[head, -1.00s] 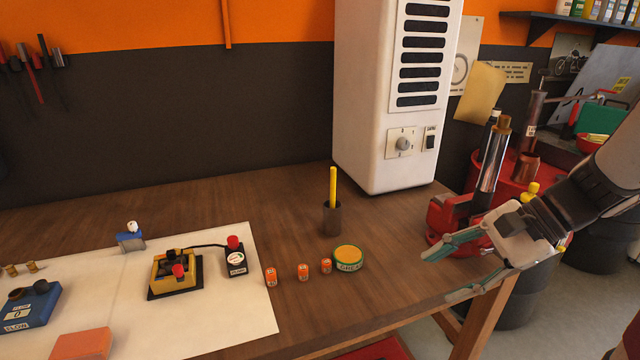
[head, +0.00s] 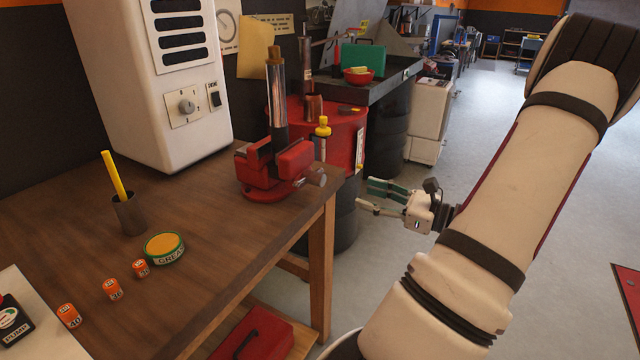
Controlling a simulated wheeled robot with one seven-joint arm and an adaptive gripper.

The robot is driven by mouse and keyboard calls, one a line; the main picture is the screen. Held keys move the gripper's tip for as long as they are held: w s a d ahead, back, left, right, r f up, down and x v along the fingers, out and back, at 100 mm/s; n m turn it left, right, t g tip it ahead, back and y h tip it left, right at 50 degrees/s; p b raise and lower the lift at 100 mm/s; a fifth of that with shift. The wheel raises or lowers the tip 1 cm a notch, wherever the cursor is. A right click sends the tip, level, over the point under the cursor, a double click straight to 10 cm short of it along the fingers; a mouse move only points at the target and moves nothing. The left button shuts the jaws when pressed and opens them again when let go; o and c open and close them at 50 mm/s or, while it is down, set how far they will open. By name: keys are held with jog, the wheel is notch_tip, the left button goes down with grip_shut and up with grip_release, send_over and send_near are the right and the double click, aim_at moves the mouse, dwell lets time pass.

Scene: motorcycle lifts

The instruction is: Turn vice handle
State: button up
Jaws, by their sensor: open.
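The red vice (head: 279,168) sits at the right end of the wooden workbench, with a metal cylinder (head: 277,100) standing upright in its jaws. The vice handle (head: 317,178) shows as a short metal bar with a rounded end at the vice's right front. My gripper (head: 368,198) is open and empty. It is to the right of the vice, past the bench's edge, with its fingers pointing left toward the handle. There is a clear gap in the picture between the fingertips and the handle.
The workbench (head: 205,220) carries a grease tin (head: 164,247), a cup with a yellow stick (head: 128,213), several small orange cans and a white cabinet (head: 150,90). A red drum (head: 340,130) stands behind the vice. A red toolbox (head: 255,335) is below the bench. The floor at right is open.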

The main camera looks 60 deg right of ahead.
aim_at(324, 182)
jog(key=w, duration=0.8)
jog(key=w+a, duration=0.1)
jog(key=w, duration=0.4)
jog(key=shift+a, duration=0.1)
jog(key=shift+c, duration=0.4)
grip_shut()
